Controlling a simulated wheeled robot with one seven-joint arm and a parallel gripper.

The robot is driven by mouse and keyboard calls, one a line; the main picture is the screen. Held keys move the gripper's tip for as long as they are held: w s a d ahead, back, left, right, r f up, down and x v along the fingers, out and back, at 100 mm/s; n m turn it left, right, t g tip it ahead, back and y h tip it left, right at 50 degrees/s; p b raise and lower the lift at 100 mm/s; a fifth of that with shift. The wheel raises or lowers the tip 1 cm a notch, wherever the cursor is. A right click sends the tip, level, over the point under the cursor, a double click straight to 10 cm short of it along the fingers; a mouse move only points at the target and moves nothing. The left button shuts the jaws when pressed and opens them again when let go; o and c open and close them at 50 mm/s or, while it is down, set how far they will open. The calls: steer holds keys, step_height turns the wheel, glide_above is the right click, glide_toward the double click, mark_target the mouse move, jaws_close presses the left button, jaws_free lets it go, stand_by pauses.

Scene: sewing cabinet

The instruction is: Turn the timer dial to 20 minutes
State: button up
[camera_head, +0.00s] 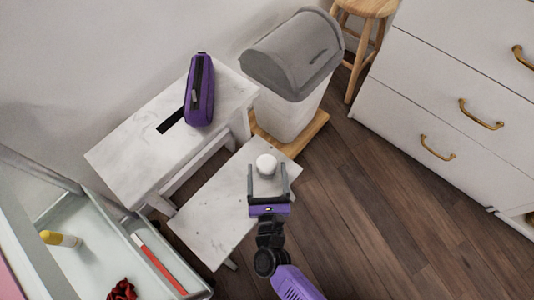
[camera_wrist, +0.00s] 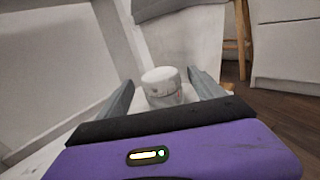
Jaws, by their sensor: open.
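The timer (camera_head: 266,164) is a small round white object standing on the lower white marbled step. In the wrist view the timer (camera_wrist: 162,86) is a short white cylinder with a thin seam around it and a small red mark on its right side. My gripper (camera_head: 268,170) is open, with one grey finger on each side of the timer in the head view. In the wrist view the timer shows between the fingers of my gripper (camera_wrist: 160,85), with gaps on both sides. The dial's minute marks are too small to read.
A purple case (camera_head: 201,92) lies on the upper marbled step (camera_head: 125,150). A white bin with a grey lid (camera_head: 292,52) stands behind the timer. White drawers (camera_head: 430,110) are at right, and a tray cart (camera_head: 90,250) at lower left. Wooden floor (camera_head: 360,220) is clear at right.

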steer(key=w, duration=0.2)
steer(key=w+b, duration=0.1)
steer(key=w, duration=0.3)
steer(key=shift+a, duration=0.3)
steer(key=c, duration=1.4)
steer(key=shift+m+h+b, duration=0.3)
steer(key=shift+h+b, duration=0.05)
steer(key=shift+h, duration=0.05)
